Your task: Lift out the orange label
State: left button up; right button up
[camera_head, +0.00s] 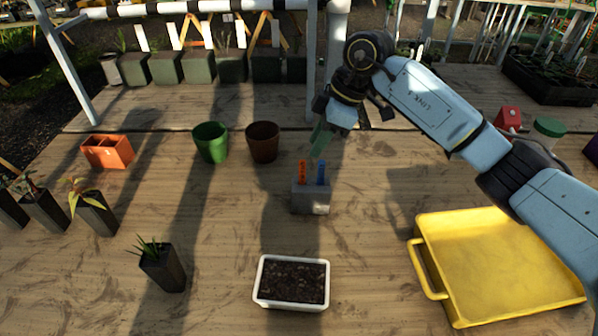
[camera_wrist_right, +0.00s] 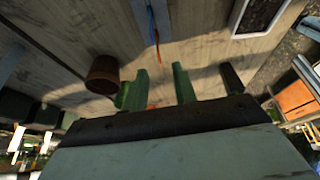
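The orange label (camera_head: 302,170) stands upright in the left part of a grey holder (camera_head: 310,199) on the table. A blue label (camera_head: 321,173) stands beside it on the right. My right gripper (camera_head: 320,141) is above and behind the holder, its green fingers pointing down, apart from the labels. In the right wrist view the two green fingers (camera_wrist_right: 160,68) are spread with nothing seen held between them. The orange label (camera_wrist_right: 157,42) shows there as a thin strip beyond the fingertips, near the blue label (camera_wrist_right: 151,20). My left gripper is not in view.
A green pot (camera_head: 210,142) and a brown pot (camera_head: 263,142) stand behind left of the holder. A white soil tray (camera_head: 257,288) lies in front. A yellow tray (camera_head: 438,222) is on the right, an orange planter (camera_head: 108,151) at left. The table around the holder is mostly clear.

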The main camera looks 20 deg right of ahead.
send_over(301, 173)
jog(key=d, duration=0.2)
jog(key=f, duration=0.4)
jog(key=shift+s+a+f, duration=0.2)
jog(key=shift+s, duration=0.2)
jog(key=x, duration=0.2)
jog(key=b+x, duration=0.1)
jog(key=x, duration=0.2)
jog(key=shift+w+d+f, duration=0.1)
jog(key=shift+w+d, duration=0.05)
jog(key=shift+d, duration=0.1)
jog(key=shift+w+a+f, duration=0.1)
jog(key=shift+a+f, duration=0.1)
jog(key=shift+f, duration=0.2)
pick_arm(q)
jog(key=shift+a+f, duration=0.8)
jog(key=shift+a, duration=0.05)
pick_arm(e)
jog(key=shift+c, duration=0.5)
jog(key=shift+r, duration=0.1)
grip_shut()
